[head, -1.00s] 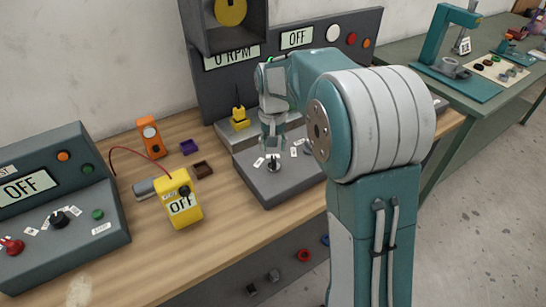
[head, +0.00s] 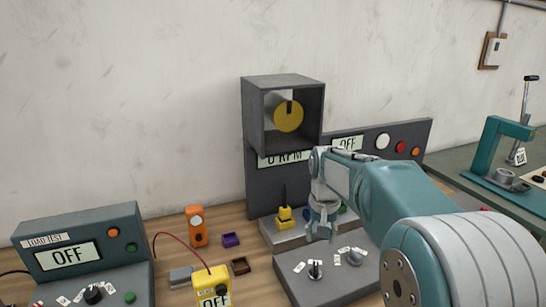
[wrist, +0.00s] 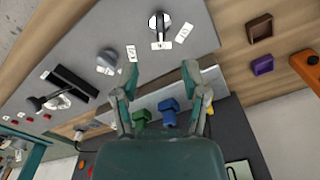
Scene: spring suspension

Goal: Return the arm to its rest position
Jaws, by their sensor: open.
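My gripper (head: 320,228) hangs at the end of my teal and grey arm, above the grey bench machine (head: 340,277) with its knobs. In the wrist view my gripper (wrist: 158,80) has its two fingers spread apart with nothing between them. A selector knob (wrist: 159,22) with white labels lies beyond the fingertips. A blue piece (wrist: 170,112) and a green piece (wrist: 141,117) show between the finger bases. In the head view my fingers hide part of the ledge behind them.
A housing with a yellow disc (head: 289,116) stands above the panel reading "0 RPM". A yellow tester (head: 212,287), an orange meter (head: 196,226), purple (head: 231,240) and brown trays (head: 240,265) and a load test box (head: 80,245) are at left. A teal press (head: 500,150) stands at right.

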